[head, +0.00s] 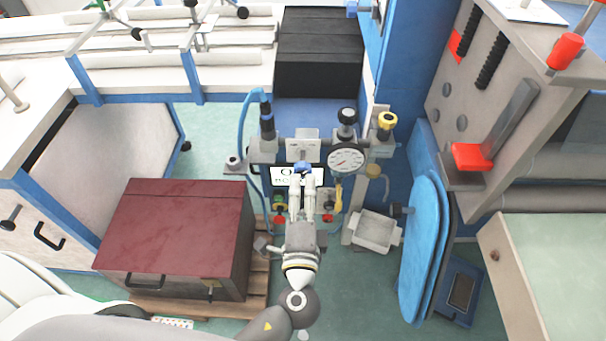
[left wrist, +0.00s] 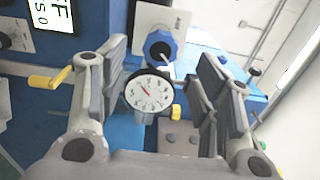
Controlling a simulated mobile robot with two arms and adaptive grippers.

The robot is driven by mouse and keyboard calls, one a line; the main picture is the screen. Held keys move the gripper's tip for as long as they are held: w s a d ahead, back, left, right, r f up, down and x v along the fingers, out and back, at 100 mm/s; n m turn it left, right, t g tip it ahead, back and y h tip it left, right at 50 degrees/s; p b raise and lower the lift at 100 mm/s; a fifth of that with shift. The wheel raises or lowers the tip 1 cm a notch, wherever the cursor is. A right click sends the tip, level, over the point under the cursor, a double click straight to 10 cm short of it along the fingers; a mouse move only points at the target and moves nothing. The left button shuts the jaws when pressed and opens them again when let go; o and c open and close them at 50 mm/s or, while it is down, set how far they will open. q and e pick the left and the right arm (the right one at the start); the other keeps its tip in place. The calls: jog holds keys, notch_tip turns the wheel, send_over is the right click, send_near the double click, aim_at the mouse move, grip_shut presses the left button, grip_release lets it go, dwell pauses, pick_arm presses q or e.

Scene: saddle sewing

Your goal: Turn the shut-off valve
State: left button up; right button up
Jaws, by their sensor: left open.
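My left gripper (head: 304,182) reaches forward over the valve and gauge assembly, its fingertips close to a blue knob (head: 303,167). In the left wrist view the gripper (left wrist: 165,75) is open and empty. The blue knob (left wrist: 160,46) shows beyond and between the fingers, with a small dial gauge (left wrist: 148,92) below it. I cannot tell whether the fingers touch the knob. A yellow lever (left wrist: 52,79) sits left of the fingers. Which of these is the shut-off valve is not labelled legibly. My right gripper is not in view.
A larger gauge (head: 346,160) stands right of my gripper, with a black knob (head: 347,116) and a yellow-topped knob (head: 387,121) near it. A blue hose (head: 245,125) rises at left. A maroon-topped box (head: 178,222) on a pallet stands left; a grey tray (head: 376,231) is right.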

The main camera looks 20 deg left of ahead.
pick_arm(q)
jog(key=v, duration=0.4)
jog(key=shift+s+d, duration=0.15)
jog(key=shift+s, duration=0.25)
jog(key=s+a+f+g+h, duration=0.1)
jog(key=s+f+g, duration=0.15)
jog(key=f, duration=0.85)
jog(key=s+a+f+n+g+h, duration=0.15)
jog(key=f+g, duration=0.25)
jog(key=f, duration=0.7)
jog(key=s+f+g+h, duration=0.1)
jog(key=s+f+g, duration=0.2)
jog(key=f, duration=0.8)
jog(key=s+a+f+n+g+p, duration=0.1)
jog(key=s+a+f+n+g, duration=0.2)
jog(key=s+f, duration=0.6)
jog(key=s+a+f+n+g+h, duration=0.1)
jog(key=s+a+f+n+g, duration=0.3)
jog(key=s, duration=1.2)
notch_tip(320, 180, down, 5)
jog(key=a+n, duration=0.2)
jog(key=n, duration=0.2)
jog(key=shift+a+p, duration=0.3)
jog(key=shift+p, duration=0.05)
